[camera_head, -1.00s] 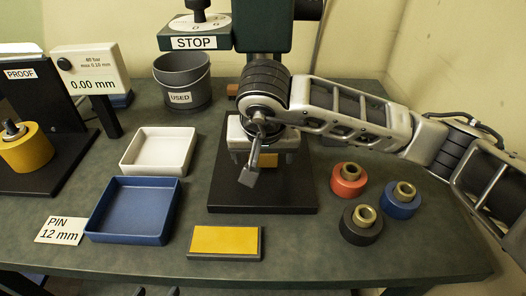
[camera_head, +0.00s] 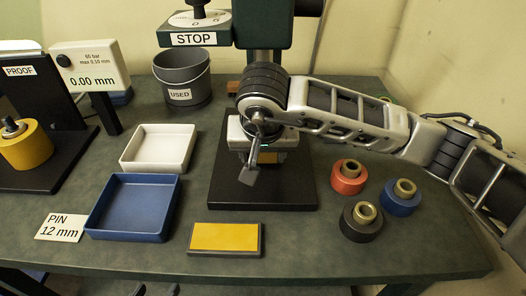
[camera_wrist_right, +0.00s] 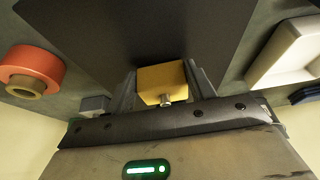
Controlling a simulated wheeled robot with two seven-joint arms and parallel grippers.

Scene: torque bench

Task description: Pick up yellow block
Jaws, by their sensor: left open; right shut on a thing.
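The yellow block (camera_wrist_right: 160,78) sits between the fingers of my right gripper (camera_wrist_right: 162,88) in the right wrist view, with a small metal pin end on its near face. My right gripper is shut on it. In the head view a sliver of the yellow block (camera_head: 268,157) shows beneath the right gripper (camera_head: 262,150), over the black base plate (camera_head: 262,194); the wrist hides the rest. I cannot tell whether the block touches the plate. My left gripper (camera_head: 157,291) shows only as two separated tips at the bottom edge, open and empty.
A yellow-topped pad (camera_head: 225,238) lies in front of the plate. Blue (camera_head: 132,238) and white (camera_head: 150,168) trays stand left. Red (camera_head: 348,182), blue (camera_head: 400,204) and black (camera_head: 361,228) rollers stand right. The press column (camera_head: 264,35) rises behind.

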